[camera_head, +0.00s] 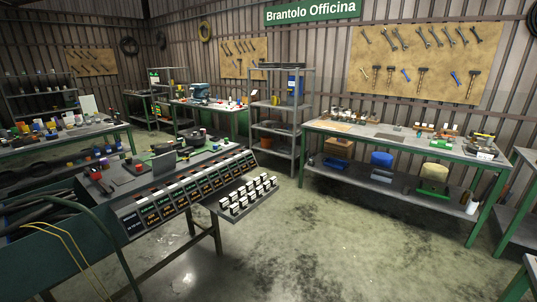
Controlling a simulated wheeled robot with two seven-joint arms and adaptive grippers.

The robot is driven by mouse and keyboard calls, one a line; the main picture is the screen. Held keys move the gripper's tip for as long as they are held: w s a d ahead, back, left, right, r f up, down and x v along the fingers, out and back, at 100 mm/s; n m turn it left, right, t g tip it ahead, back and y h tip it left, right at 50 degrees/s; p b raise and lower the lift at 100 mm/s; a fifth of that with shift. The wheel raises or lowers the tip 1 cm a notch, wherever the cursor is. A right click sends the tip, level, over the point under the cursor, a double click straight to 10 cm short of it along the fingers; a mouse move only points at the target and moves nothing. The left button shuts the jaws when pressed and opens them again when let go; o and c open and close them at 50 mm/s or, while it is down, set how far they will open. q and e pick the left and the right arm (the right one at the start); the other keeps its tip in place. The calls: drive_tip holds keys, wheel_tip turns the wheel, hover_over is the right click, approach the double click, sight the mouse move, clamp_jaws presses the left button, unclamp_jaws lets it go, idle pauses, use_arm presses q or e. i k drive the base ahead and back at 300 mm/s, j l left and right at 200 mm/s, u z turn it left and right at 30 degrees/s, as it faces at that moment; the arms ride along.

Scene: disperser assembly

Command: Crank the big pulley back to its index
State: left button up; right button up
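Neither of my grippers shows in the head view. I cannot make out the big pulley, its crank or an index mark for certain. A dark round part (196,136) lies on the near-left workbench (225,146), small and partly hidden among other parts. It is too small to tell whether it is a pulley. A grey upright plate (164,164) stands on the same bench, left of the round part.
A sloping row of labelled bins (190,192) fronts this bench, with a tray of white-topped pieces (248,196) jutting out. Dark hoses (45,205) lie at left. A long green-legged table (395,142) stands at right. The concrete floor (330,240) between is clear.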

sight(190, 139)
drive_tip(key=i+u, duration=0.2)
drive_tip(key=i, duration=0.5)
drive_tip(key=i+l+u, duration=0.15)
drive_tip(key=i, duration=0.55)
